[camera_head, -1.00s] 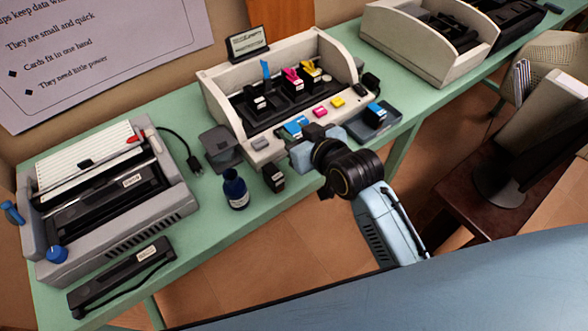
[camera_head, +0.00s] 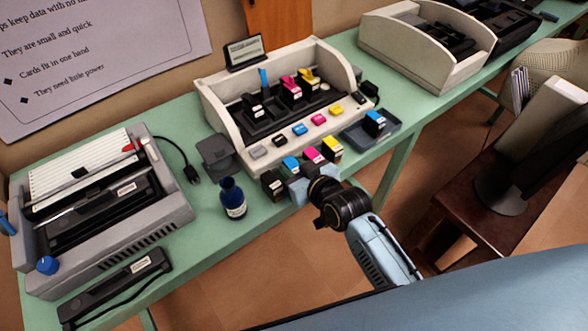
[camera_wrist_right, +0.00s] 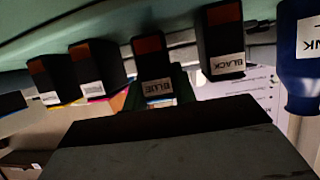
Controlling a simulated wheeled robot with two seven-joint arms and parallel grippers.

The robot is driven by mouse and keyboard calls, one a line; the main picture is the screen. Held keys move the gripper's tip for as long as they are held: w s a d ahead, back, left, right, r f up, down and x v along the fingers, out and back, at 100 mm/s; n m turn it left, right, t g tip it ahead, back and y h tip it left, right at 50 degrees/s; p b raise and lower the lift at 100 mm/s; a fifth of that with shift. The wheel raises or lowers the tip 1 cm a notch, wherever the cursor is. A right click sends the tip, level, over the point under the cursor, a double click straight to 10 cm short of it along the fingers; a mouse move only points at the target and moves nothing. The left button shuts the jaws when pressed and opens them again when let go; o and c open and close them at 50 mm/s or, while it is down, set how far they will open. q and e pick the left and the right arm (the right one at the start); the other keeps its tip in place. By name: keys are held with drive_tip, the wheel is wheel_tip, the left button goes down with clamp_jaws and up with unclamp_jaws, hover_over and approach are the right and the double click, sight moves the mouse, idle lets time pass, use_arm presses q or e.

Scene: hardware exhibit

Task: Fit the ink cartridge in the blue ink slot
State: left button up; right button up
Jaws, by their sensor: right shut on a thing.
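The printer (camera_head: 225,135) has a black cartridge (camera_head: 254,106), a magenta one (camera_head: 290,90) and a yellow one (camera_head: 308,80) inside, and an upright blue tab (camera_head: 263,77). My left gripper is not in view.
Beside it are a black cartridge (camera_head: 272,185), a magenta one (camera_head: 313,156) and a yellow one (camera_head: 332,150). An ink bottle (camera_head: 232,198) stands to the left. A grey tray (camera_head: 388,131) holds another blue-topped cartridge (camera_head: 375,121).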

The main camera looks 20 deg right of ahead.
drive_tip(key=shift+f, duration=0.25)
drive_tip(key=shift+f, duration=0.1)
drive_tip(key=o, duration=1)
drive_tip(key=shift+f, duration=0.1)
drive_tip(key=shift+c, duration=0.2)
drive_tip(key=shift+f+b, duration=0.1)
drive_tip(key=shift+b, duration=0.35)
drive_tip(key=shift+s, duration=0.1)
drive_tip(key=p+v, duration=0.2)
drive_tip(key=v, duration=1.1)
drive_tip(key=shift+r, duration=0.2)
